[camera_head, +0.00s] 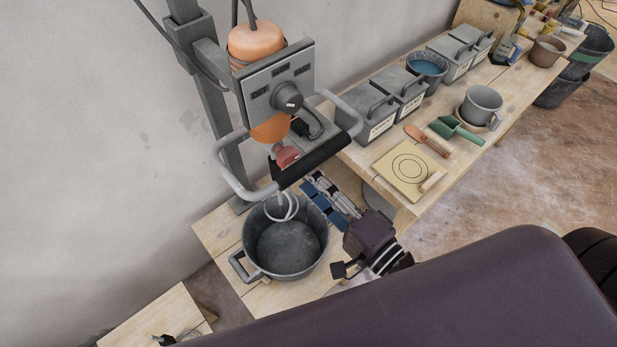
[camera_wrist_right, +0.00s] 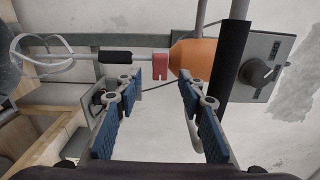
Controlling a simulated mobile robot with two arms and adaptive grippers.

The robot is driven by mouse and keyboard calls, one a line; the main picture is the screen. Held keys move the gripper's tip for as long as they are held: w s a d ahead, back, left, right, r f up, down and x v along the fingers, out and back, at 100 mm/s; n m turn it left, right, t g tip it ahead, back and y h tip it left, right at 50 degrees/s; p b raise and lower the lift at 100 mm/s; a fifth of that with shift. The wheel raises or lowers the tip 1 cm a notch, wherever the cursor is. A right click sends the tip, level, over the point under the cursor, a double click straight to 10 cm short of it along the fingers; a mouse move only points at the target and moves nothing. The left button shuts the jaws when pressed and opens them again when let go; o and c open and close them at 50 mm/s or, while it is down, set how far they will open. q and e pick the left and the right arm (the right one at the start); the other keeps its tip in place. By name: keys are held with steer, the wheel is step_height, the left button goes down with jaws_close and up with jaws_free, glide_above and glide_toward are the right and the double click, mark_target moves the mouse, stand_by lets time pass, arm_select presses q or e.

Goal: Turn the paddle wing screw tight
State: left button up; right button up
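A mixer with an orange motor housing (camera_head: 256,40) hangs on a stand. Under its orange cone (camera_head: 270,128) is a red part (camera_head: 286,156), which looks like the wing screw. In the right wrist view the red part (camera_wrist_right: 160,67) lies beside the orange cone (camera_wrist_right: 193,57), on the shaft line. The paddle's white loops (camera_head: 284,207) hang over the bucket (camera_head: 288,245). My right gripper (camera_head: 327,192) is open and empty, below and right of the red part. Its blue-padded fingers (camera_wrist_right: 158,88) show apart, with the red part beyond their gap. My left gripper is not seen.
A black-gripped handlebar (camera_head: 318,158) crosses close to the red part; its black bar (camera_wrist_right: 231,62) shows in the right wrist view. The switch box (camera_head: 280,85) sits above. A bench (camera_head: 505,75) with lidded boxes (camera_head: 398,85), a mug (camera_head: 482,104) and a green scoop (camera_head: 450,128) extends rightward.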

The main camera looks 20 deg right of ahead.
stand_by(0.4)
steer(key=s+d+f+n+g+h+b, duration=0.1)
steer(key=s+d+f+n+g+b, duration=0.1)
steer(key=f, duration=1.2)
steer(key=s+d+f+n+g+h+b, duration=0.1)
steer(key=d+f+n+g+h+b, duration=0.15)
steer(key=f, duration=1.15)
steer(key=s+d+f+n+g+h+b, duration=0.1)
steer(key=s+d+f+n+g+b, duration=0.15)
steer(key=f, duration=1.15)
steer(key=s+d+f+n+g+b, duration=0.1)
steer(key=s+f+n+b, duration=0.1)
steer(key=s+f, duration=0.35)
steer(key=s+d+f+n+g+h+b, duration=0.1)
steer(key=s+f+g, duration=0.1)
steer(key=f, duration=0.6)
steer(key=s+d+f+n+g+b, duration=0.1)
steer(key=s+f+n+b, duration=0.1)
steer(key=s+f, duration=0.35)
steer(key=s+d+f+n+g+h+b, duration=0.1)
steer(key=s+f+n+g, duration=0.3)
steer(key=s+f, duration=0.8)
steer(key=shift+s+g+b, duration=0.3)
steer(key=shift+s+b, duration=0.25)
steer(key=shift+b, duration=0.2)
